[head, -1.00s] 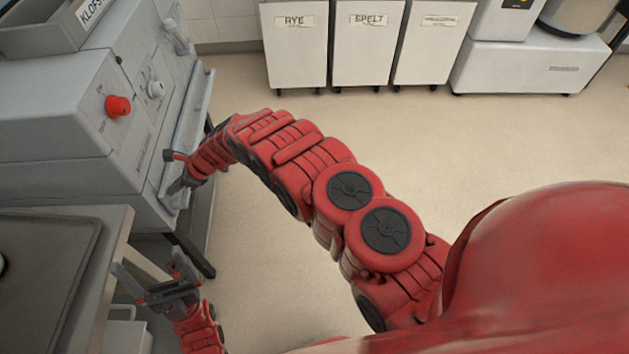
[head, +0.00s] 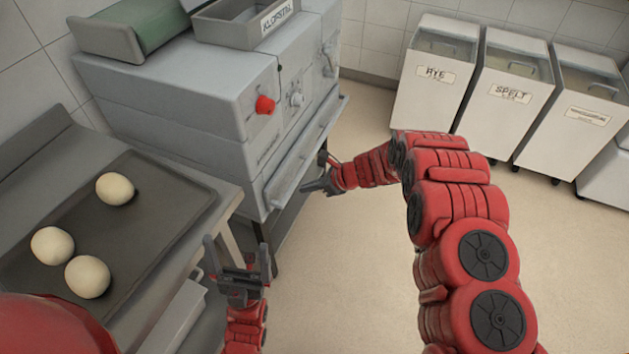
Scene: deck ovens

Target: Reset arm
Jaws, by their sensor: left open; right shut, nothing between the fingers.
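My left gripper (head: 238,262) is open and empty, fingers pointing up, beside the front right edge of the steel table. My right gripper (head: 312,185) is shut with nothing in it. It is low in front of the grey deck oven (head: 190,95), close to the long front ledge (head: 305,150); I cannot tell whether it touches. My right arm (head: 450,200) reaches in from the lower right, bent, over open floor.
A dark tray (head: 150,225) with three pale dough balls (head: 115,189) lies on the steel table (head: 228,195) at left. A red knob (head: 265,105) sticks out of the oven. Bins labelled RYE (head: 435,100) and SPELT (head: 505,115) stand at the back right. The middle floor is clear.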

